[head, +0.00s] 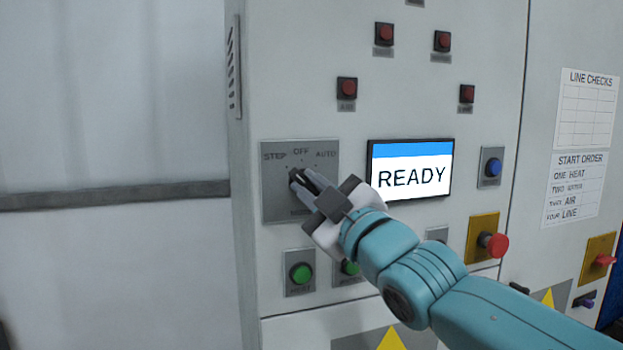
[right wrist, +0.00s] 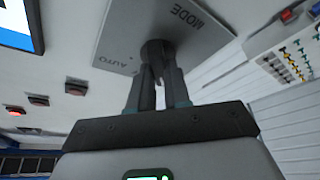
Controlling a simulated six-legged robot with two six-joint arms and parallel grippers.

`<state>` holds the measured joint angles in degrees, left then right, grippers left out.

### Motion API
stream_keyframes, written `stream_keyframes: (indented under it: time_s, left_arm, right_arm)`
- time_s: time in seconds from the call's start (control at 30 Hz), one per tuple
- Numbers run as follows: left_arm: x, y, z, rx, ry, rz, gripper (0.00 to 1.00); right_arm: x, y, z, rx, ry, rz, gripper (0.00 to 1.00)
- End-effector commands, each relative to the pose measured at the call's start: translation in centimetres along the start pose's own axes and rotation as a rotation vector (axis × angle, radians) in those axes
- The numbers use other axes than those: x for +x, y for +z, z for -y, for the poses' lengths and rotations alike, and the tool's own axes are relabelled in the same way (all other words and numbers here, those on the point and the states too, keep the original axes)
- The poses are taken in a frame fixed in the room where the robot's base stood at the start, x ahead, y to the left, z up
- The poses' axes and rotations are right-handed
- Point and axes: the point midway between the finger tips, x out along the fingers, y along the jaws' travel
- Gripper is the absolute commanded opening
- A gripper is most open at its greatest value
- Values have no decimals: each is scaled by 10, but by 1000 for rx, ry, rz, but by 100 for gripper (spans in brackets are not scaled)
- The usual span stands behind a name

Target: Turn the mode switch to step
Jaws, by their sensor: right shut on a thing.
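The mode switch plate (head: 325,155) is a grey panel marked STEP, OFF and AUTO, on the cabinet front left of the screen. My right gripper (head: 300,180) reaches it from the lower right and is shut on the dark switch knob. The fingers cover most of the knob in the head view, so which mark it points to cannot be told. In the right wrist view, the fingertips (right wrist: 160,75) are closed around the dark round knob (right wrist: 157,48), on the plate (right wrist: 195,30) with MODE and AUTO lettering. My left gripper is not in view.
A screen (head: 410,177) reading READY is right of the plate. A green button (head: 300,273) sits below it, and a second is partly behind my wrist. A blue button (head: 493,167) and a red mushroom button (head: 494,245) are further right. Several red lamps are above.

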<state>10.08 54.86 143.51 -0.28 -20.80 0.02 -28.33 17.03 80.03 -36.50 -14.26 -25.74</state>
Motion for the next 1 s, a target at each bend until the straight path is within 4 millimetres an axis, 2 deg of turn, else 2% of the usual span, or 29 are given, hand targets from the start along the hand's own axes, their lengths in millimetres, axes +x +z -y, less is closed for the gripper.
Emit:
stream_keyframes:
  time_s: [0.13,0.6,0.63,0.7,1.0]
  left_arm:
    - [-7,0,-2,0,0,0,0]
    - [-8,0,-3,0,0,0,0]
    - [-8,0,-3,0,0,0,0]
    - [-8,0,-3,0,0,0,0]
    - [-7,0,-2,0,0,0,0]
  right_arm:
    - [0,-1,-1,-29,-12,0,0]
    - [0,0,0,-47,-17,-2,0]
    - [0,0,0,-47,-17,-2,20]
    - [0,0,0,-47,-17,-2,43]
    - [-1,0,0,-44,-17,-2,43]
